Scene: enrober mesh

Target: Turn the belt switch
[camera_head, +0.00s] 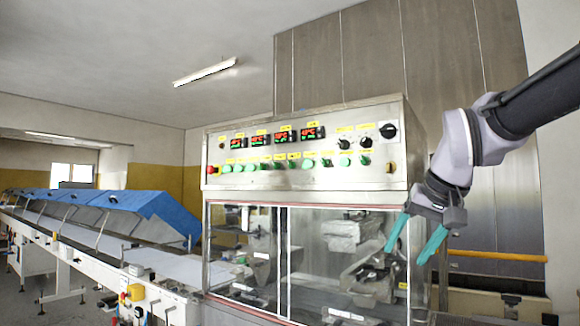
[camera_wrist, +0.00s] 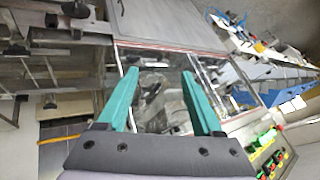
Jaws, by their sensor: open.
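The control panel (camera_head: 250,178) of the steel machine carries two small black knobs (camera_head: 344,143), (camera_head: 366,142) and a larger black rotary switch (camera_head: 388,131) at its upper right. A row of green buttons and switches (camera_head: 265,165) runs below the red displays. The yellow labels are too small to read, so I cannot tell which is the belt switch. My gripper (camera_head: 405,257) is open and empty, its teal fingers pointing down in front of the glass, below and right of the panel. In the wrist view my gripper (camera_wrist: 160,76) shows nothing between its fingers, with the panel's green buttons (camera_wrist: 268,160) at lower right.
Glass doors (camera_head: 330,255) lie below the panel. A conveyor with blue covers (camera_head: 150,205) stretches to the left. A yellow rail (camera_head: 495,255) is at right.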

